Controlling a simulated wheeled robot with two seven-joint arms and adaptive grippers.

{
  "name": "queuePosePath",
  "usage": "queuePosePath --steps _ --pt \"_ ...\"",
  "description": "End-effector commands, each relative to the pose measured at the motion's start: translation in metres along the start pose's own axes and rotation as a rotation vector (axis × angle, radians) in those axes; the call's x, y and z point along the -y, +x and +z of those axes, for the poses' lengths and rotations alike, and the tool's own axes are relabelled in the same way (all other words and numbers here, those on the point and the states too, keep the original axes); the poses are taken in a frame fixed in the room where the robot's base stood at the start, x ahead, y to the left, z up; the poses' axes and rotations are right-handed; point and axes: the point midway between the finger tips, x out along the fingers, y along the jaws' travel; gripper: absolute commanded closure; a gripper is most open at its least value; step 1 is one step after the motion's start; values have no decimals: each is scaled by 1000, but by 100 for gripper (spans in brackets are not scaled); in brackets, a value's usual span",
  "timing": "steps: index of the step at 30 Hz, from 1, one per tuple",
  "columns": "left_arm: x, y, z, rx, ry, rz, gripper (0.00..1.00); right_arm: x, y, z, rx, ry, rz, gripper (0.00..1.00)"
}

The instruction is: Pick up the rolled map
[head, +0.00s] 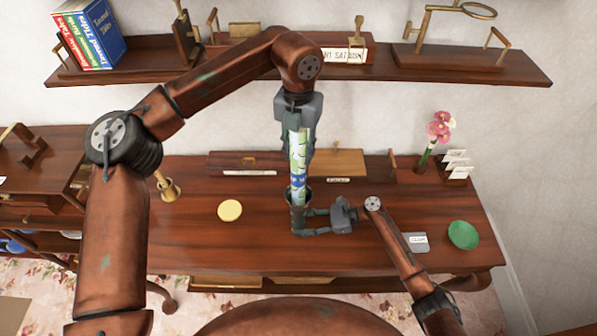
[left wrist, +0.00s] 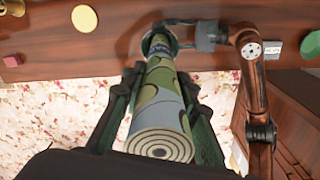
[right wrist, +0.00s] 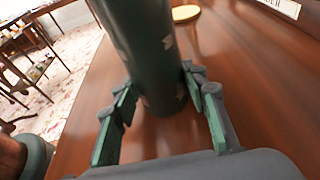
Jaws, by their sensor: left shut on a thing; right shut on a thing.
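The rolled map (head: 298,170), a green, white and blue roll, stands upright above the desk. Its spiral end (left wrist: 160,146) faces the camera in the left wrist view. My left gripper (head: 298,148) is shut on its upper part. The map's lower end meets the mouth of a dark cylindrical holder (head: 298,218) on the desk; I cannot tell how far inside it is. My right gripper (head: 304,222) is shut on this holder from the right side. In the right wrist view the holder (right wrist: 147,50) is dark green with pale marks, between the fingers.
The desk (head: 200,250) also bears a yellow disc (head: 229,211), a brass bell-like piece (head: 168,187), a green dish (head: 463,235), a small labelled block (head: 415,242) and pink flowers (head: 440,127). A wall shelf (head: 420,68) with books (head: 92,35) hangs behind my left arm.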

Motion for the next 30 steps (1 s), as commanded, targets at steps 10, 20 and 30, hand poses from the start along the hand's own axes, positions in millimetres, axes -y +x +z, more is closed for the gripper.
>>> queuePosePath --steps 10,20,30 --pt "1 -102 1 3 -1 -1 100 0 0 -1 -1 1 1 73" --pt "1 -140 0 1 1 0 100 0 0 0 -1 1 1 73" --pt "0 -143 0 0 1 0 100 0 0 -1 -1 1 1 59"
